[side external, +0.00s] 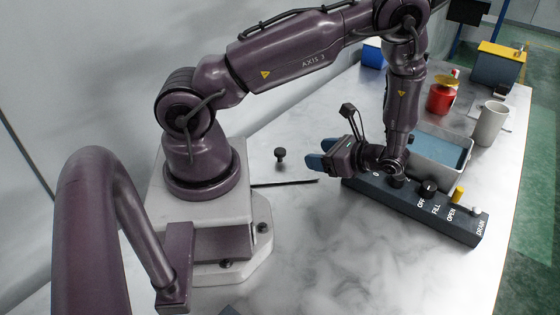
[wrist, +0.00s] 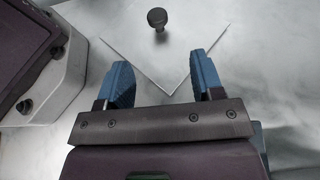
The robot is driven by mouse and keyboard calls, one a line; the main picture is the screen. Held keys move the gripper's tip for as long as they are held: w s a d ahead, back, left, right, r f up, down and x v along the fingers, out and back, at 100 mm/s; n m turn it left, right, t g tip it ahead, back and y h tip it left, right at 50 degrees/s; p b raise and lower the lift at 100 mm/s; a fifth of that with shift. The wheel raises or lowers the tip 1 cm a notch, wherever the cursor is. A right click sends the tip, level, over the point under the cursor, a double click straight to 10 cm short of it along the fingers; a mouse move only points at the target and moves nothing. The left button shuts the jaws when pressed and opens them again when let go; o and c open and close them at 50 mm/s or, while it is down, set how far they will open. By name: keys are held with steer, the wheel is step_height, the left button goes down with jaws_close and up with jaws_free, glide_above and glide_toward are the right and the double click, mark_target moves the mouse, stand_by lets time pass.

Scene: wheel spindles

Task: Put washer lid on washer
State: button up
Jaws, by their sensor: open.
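The washer lid is a flat, shiny square plate with a black knob. In the wrist view the lid (wrist: 185,50) lies ahead of my gripper with one corner pointing between the fingers, and its knob (wrist: 157,18) stands near the top edge. In the side view the knob (side external: 280,155) shows left of my gripper, while the plate blends into the table. My gripper (side external: 320,155) is open, with blue fingers turned towards the knob and nothing between them; they also show in the wrist view (wrist: 160,72). The washer (side external: 452,182) is a metal basin with blue inside, partly hidden by my arm.
A dark control panel (side external: 415,212) with knobs and labels stands in front of the washer. A red can (side external: 440,98), a grey cup (side external: 490,124) and a blue-grey box with a yellow top (side external: 498,66) stand behind. The front of the marble table (side external: 350,260) is clear.

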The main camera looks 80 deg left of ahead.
mark_target(284, 152)
steer(key=x, duration=0.7)
steer(key=shift+s+a+r, duration=0.1)
steer(key=shift+s+a, duration=0.05)
steer(key=shift+s, duration=0.15)
steer(key=shift+x, duration=2.7)
steer(key=shift+c, duration=0.4)
jaws_close()
